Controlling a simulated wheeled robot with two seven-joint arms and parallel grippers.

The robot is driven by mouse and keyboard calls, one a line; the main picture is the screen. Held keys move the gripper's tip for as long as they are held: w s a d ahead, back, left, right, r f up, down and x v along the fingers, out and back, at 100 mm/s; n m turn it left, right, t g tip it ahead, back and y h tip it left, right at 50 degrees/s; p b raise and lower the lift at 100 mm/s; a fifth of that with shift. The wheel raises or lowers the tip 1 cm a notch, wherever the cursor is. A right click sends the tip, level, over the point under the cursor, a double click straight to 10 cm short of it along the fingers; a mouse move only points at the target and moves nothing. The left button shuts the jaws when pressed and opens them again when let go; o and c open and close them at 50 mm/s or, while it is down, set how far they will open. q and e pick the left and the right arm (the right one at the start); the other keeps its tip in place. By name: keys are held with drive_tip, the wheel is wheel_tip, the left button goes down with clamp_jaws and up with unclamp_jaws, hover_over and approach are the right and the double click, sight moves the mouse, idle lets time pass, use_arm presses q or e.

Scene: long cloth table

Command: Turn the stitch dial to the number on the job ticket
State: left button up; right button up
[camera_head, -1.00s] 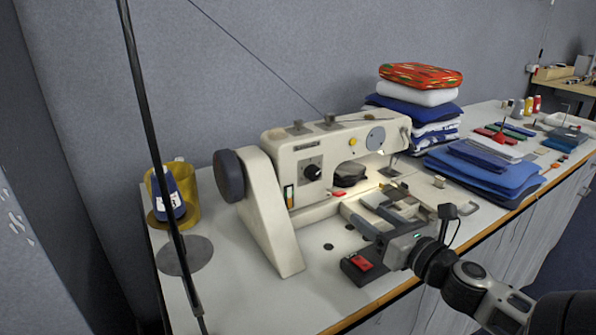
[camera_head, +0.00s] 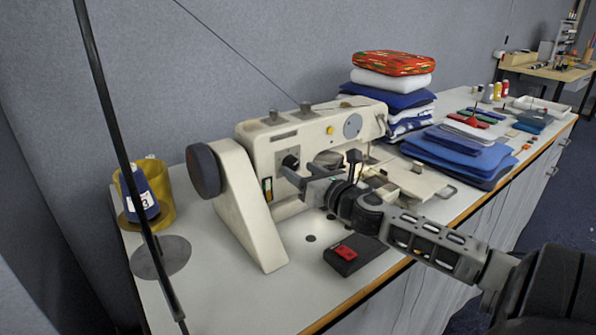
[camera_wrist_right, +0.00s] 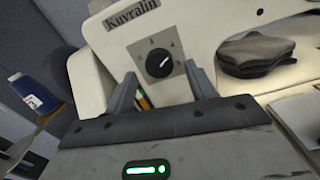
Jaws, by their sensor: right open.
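The stitch dial (camera_head: 290,162) is a small black knob on the front of the cream sewing machine (camera_head: 232,190). In the right wrist view the dial (camera_wrist_right: 159,63) sits on a grey square plate, its white mark pointing up and right; the plate's figures are too small to read surely. My right gripper (camera_head: 287,172) is open in front of the dial. In the wrist view its fingers (camera_wrist_right: 160,72) stand to either side of the dial, with no contact visible. I cannot make out a job ticket. My left gripper is not in view.
A black box with a red switch (camera_head: 344,253) lies below my right arm. Blue folded cloth (camera_head: 455,150) and a fabric stack (camera_head: 390,90) stand to the right. A blue thread cone (camera_head: 145,200) and a thin dark pole (camera_head: 108,125) are at the left.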

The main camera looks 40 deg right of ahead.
drive_tip(key=shift+w+d, duration=0.1)
drive_tip(key=shift+w, duration=0.9)
